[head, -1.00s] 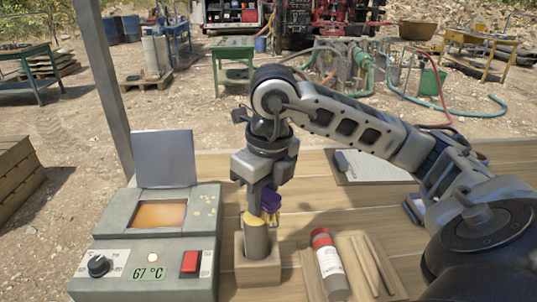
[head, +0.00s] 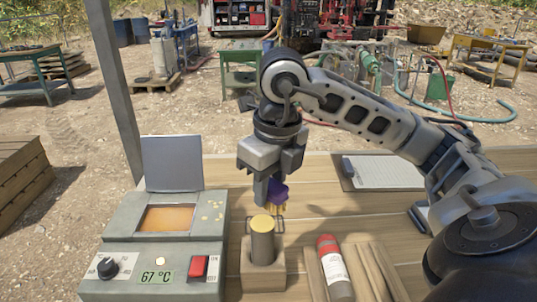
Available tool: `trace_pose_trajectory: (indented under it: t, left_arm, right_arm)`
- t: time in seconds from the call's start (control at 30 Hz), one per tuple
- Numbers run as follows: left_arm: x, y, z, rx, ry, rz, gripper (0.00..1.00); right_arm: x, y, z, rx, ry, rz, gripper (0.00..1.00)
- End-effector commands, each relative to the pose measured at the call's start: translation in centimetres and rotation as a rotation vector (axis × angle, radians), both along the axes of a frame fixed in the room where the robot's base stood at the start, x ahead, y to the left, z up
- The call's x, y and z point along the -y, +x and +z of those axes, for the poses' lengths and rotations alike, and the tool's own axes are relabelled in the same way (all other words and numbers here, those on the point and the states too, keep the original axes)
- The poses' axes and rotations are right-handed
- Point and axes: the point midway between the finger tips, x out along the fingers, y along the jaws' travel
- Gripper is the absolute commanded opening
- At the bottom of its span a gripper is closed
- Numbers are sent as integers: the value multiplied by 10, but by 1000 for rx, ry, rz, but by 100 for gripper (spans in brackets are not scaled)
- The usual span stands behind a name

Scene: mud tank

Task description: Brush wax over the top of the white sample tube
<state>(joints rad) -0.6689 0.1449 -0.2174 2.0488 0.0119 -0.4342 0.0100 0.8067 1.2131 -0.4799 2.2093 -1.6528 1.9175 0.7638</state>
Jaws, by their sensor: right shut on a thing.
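A grey-looking sample tube (head: 262,246) stands upright in a wooden block (head: 262,280) on the table, and its top face is yellow. My right gripper (head: 270,192) is shut on a brush (head: 278,190) with a purple part and yellowish bristles pointing down. The bristles hang just above and slightly behind the tube's top, seemingly apart from it. The wax heater (head: 122,225) stands to the left, with orange wax (head: 166,219) in its open well and a display reading 67 °C. My left gripper is not in view.
A tube with a red cap and white label (head: 333,266) lies in a wooden tray (head: 315,283) right of the block, beside slim wooden pieces. A clipboard (head: 385,172) lies farther back. The heater's raised lid (head: 172,163) stands up behind the well. Table between is mostly clear.

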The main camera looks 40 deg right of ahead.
Motion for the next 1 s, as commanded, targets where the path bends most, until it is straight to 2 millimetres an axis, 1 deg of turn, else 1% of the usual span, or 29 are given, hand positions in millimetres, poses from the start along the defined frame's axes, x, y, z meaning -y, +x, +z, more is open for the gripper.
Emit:
trace_pose_trajectory:
  t: [0.03,0.23,0.43,0.53,1.0]
  left_arm:
    - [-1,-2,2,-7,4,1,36]
    - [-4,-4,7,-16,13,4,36]
    - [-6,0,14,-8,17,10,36]
    - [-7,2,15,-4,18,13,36]
    - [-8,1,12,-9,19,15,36]
  right_arm:
    - [1,0,9,1,-1,-2,7]
    - [3,-2,27,2,-2,-7,7]
    - [4,-3,43,1,-1,-11,7]
    - [4,-4,45,1,0,-12,7]
    - [4,-4,45,1,0,-12,7]
